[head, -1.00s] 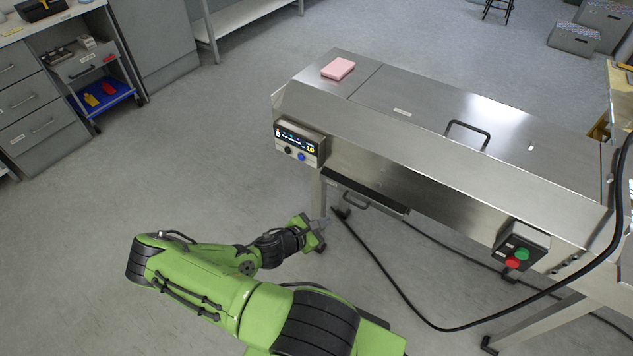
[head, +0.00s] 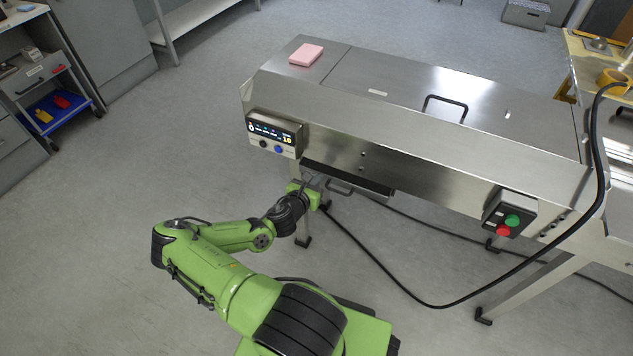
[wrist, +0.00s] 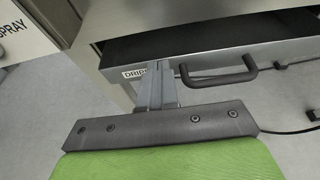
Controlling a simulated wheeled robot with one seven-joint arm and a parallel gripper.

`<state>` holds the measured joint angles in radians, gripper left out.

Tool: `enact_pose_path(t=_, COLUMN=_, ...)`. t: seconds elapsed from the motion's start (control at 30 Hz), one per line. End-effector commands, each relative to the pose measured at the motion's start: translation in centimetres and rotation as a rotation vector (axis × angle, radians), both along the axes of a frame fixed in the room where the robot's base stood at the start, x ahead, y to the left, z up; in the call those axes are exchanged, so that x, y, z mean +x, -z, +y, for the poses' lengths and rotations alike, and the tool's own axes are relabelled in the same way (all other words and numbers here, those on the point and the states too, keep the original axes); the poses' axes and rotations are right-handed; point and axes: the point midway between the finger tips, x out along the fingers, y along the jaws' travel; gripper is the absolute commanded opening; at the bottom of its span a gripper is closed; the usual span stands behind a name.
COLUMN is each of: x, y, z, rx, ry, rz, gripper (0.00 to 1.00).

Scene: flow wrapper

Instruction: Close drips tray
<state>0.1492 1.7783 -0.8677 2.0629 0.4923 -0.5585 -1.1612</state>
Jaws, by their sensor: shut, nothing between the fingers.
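The drips tray (head: 375,188) sticks out a little from under the machine's front, with its dark inside showing. In the wrist view its metal front (wrist: 210,66) has a "DRIPS" label, partly hidden by my fingers, and a dark bar handle (wrist: 220,80). My gripper (wrist: 155,85) is shut and empty, in front of the tray's front by the label, left of the handle. I cannot tell whether the fingertips touch the front. In the head view my gripper (head: 308,182) is at the tray's left end.
The steel wrapper (head: 420,100) stands above the tray, with a display panel (head: 274,134) at its left and a red and green button box (head: 508,214) at right. A black cable (head: 390,286) loops over the floor. A "SPRAY" label (wrist: 22,28) shows in the wrist view.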

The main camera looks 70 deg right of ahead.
Motion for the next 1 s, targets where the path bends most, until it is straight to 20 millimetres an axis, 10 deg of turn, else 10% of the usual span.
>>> enact_pose_path(t=1.0, x=-0.6, y=-0.2, z=-5.5, rx=-0.004, ry=0.000, rz=0.003, gripper=0.00)
